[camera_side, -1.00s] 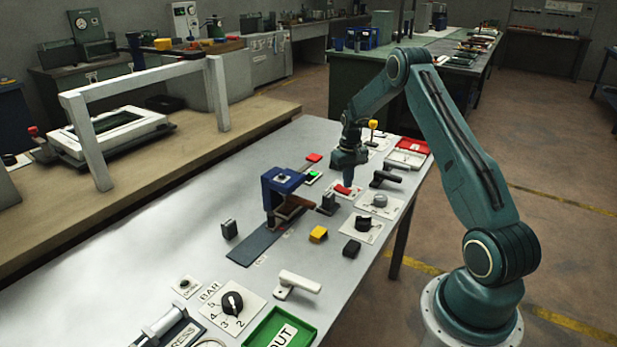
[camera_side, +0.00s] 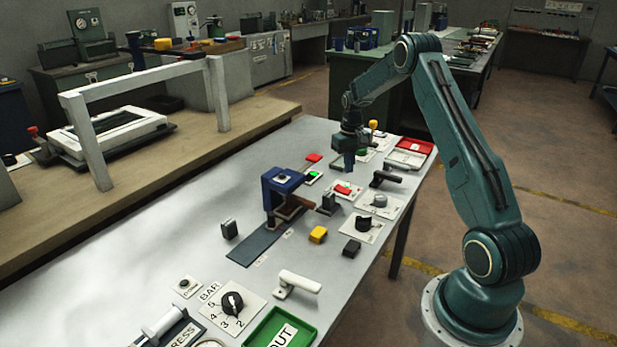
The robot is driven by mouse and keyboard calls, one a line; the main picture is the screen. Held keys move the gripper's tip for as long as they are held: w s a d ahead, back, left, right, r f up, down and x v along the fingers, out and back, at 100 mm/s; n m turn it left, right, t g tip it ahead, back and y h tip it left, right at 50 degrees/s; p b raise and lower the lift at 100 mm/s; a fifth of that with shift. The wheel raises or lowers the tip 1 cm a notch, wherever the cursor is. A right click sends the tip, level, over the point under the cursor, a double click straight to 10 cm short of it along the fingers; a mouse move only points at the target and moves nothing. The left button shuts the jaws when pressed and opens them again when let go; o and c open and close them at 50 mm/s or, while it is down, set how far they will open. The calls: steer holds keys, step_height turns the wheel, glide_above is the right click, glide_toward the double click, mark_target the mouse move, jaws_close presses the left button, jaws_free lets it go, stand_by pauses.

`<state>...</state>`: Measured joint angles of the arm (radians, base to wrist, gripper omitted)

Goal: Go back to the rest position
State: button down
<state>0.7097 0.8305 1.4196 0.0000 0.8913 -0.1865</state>
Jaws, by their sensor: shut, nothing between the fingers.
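My gripper (camera_side: 348,168) hangs over the far part of the grey table, pointing down. It is shut and empty. It is apart from the red rocker switch (camera_side: 344,189) on a white plate, which lies just below it in the picture. My arm reaches from its base at the lower right up to a high elbow and then down to the left. The fingertips are small and dark in this view.
Controls crowd the table (camera_side: 130,265): a blue press frame (camera_side: 281,185), a yellow block (camera_side: 318,235), a black dial (camera_side: 232,303), a white lever (camera_side: 298,281) and a green OUT tray (camera_side: 262,340). A red tray (camera_side: 415,146) is at the far right corner. The table's left middle is clear.

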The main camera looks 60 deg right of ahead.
steer(key=shift+r, duration=0.15)
steer(key=s+a+r+n+t+h, duration=0.1)
steer(key=s+a+r+n+t, duration=0.2)
steer(key=a+r, duration=1.7)
steer(key=s+a+r+n+t, duration=0.1)
steer(key=s+a, duration=0.7)
steer(key=s, duration=0.2)
steer(key=s+a+r+n+t+y, duration=0.1)
steer(key=s+a+r+n, duration=0.1)
steer(key=s+a, duration=0.6)
steer(key=s, duration=0.3)
steer(key=shift+t, duration=0.3)
